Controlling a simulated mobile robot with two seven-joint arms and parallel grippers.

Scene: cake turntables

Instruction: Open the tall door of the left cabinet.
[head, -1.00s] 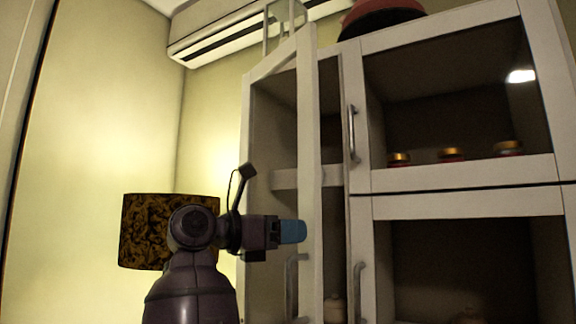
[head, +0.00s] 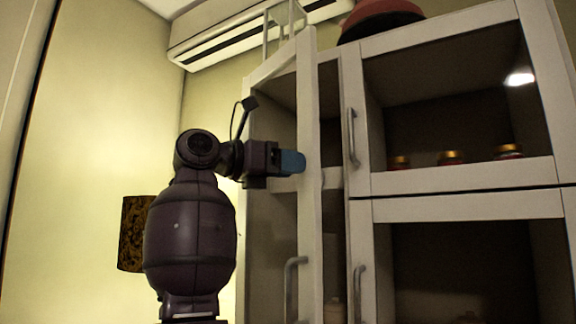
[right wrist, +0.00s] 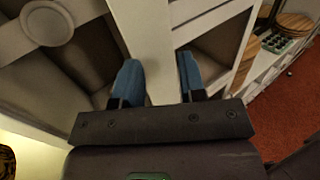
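The tall white-framed door (head: 308,110) of the left cabinet stands ajar, swung out toward me, with its free edge facing me. Its grey bar handle (head: 291,285) is low on the door. My right gripper (head: 292,162) is at the door's free edge, well above the handle. In the right wrist view my right gripper (right wrist: 160,82) is open, with its blue fingers on either side of the white door frame (right wrist: 148,40). The right finger looks apart from the frame; I cannot tell whether the left one touches. My left gripper is not in view.
To the right is a white cabinet with an upper door handle (head: 351,136), a lower handle (head: 358,290) and several gold-lidded jars (head: 450,157). A red and black object (head: 382,18) sits on top. A dark patterned lampshade (head: 132,232) is left, behind my arm.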

